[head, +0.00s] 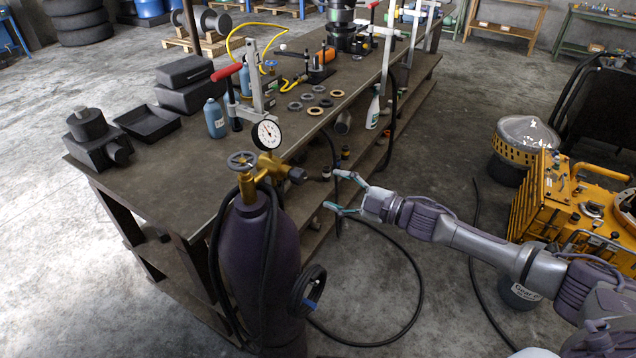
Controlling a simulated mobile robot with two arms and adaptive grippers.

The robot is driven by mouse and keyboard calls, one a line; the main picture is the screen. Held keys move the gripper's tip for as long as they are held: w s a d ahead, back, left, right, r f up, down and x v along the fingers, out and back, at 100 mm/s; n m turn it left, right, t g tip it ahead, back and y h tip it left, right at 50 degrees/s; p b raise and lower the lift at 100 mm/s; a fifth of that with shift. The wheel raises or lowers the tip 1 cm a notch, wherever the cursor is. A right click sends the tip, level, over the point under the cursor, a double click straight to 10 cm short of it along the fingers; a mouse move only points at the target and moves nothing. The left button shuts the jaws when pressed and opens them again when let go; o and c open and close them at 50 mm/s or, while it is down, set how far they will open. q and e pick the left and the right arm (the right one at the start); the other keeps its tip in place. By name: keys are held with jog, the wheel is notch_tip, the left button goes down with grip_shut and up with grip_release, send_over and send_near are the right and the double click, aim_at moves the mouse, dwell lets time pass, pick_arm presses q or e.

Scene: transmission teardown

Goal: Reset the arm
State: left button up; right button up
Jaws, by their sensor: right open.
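My right arm comes in from the right edge. Its gripper (338,193) is open, with two fingers spread apart and pointing left. It looks empty, beside the workbench's near side and right of the gas cylinder (262,262). A dark hose passes near the fingertips; I cannot tell if it touches them. My left gripper is not in view.
The workbench (170,190) holds a black tray (147,123), dark cases (187,84), a blue bottle (214,118) and several rings. The cylinder carries a pressure gauge (266,134). A yellow machine (565,205) stands at right.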

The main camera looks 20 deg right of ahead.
jog(key=shift+v, duration=0.9)
jog(key=s+d+f+m+h+b, duration=0.1)
jog(key=d+f+m+h+b, duration=0.2)
jog(key=f, duration=0.9)
jog(key=s+d+f+m+h+b, duration=0.1)
jog(key=d+f+m+h, duration=0.2)
jog(key=f, duration=0.8)
jog(key=s+f+m+g+h+b, duration=0.1)
jog(key=s+f+m+h, duration=0.1)
jog(key=s+f, duration=0.5)
jog(key=s+f+m+g+h+b, duration=0.1)
jog(key=s+f+m+g, duration=0.15)
jog(key=f, duration=0.75)
jog(key=s+a+f+m+g+h+b, duration=0.1)
jog(key=s+a+f+m+g, duration=0.1)
jog(key=s+f, duration=0.7)
jog(key=s+a+f+m+g+h+b, duration=0.1)
jog(key=s+f+g, duration=0.1)
jog(key=s+f, duration=0.7)
jog(key=s+a+f+m+g, duration=0.1)
jog(key=s+a+f+g, duration=0.1)
jog(key=s, duration=0.8)
jog(key=s+a+f+m+g+b, duration=0.1)
jog(key=s+a+f+g, duration=0.2)
jog(key=s, duration=0.8)
jog(key=shift+s+a+f, duration=0.2)
jog(key=shift+a+f, duration=0.65)
jog(key=shift+a, duration=0.35)
